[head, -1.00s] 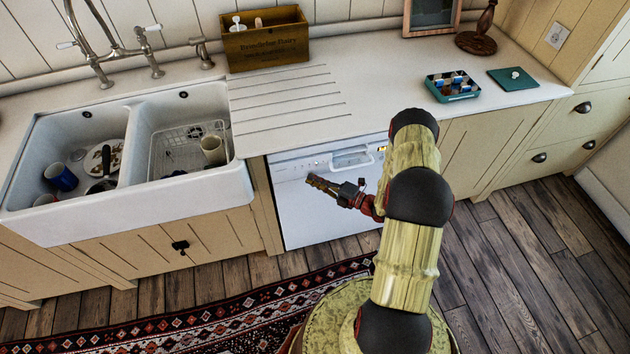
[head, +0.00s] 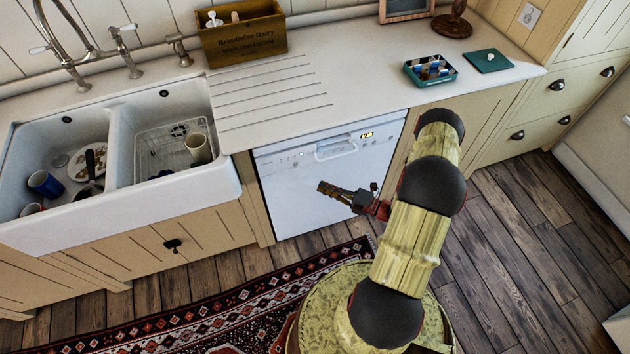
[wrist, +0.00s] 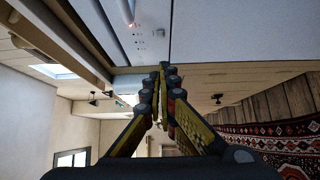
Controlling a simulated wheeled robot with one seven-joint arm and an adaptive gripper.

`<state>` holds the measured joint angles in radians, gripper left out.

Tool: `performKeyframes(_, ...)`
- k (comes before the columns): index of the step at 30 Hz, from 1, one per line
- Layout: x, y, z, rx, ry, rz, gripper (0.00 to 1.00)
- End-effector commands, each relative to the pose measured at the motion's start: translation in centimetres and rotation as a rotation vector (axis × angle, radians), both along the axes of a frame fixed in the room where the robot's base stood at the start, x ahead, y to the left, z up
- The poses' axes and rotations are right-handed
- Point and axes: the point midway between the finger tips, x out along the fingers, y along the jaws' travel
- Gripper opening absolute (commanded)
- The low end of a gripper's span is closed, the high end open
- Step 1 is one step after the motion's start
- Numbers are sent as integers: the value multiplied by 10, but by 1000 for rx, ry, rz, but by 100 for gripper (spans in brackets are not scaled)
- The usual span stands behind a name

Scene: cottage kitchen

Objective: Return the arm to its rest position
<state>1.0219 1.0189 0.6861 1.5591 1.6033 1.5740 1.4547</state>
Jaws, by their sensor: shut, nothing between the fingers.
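My gripper (head: 322,187) is in front of the white dishwasher (head: 310,190) in the head view, pointing left and apart from the counter. My arm is folded over my base, with its upper links rising at the centre right. In the wrist view my gripper (wrist: 163,70) is shut, its fingertips together with nothing between them. The wrist view is turned on its side, with the dishwasher's white front filling the upper right.
The double sink (head: 110,205) at the left holds dishes, a blue mug (head: 45,184) and a cream mug (head: 199,148) on a rack. A teal tray (head: 431,69) and wooden box (head: 243,36) stand on the counter (head: 360,75). A patterned rug (head: 200,318) lies below.

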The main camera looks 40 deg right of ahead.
Motion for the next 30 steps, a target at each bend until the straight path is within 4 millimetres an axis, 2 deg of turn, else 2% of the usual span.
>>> performKeyframes(6, -10, -5, 0, 0, 0, 1, 0)
performKeyframes(30, -10, -5, 0, 1, 0, 1, 0)
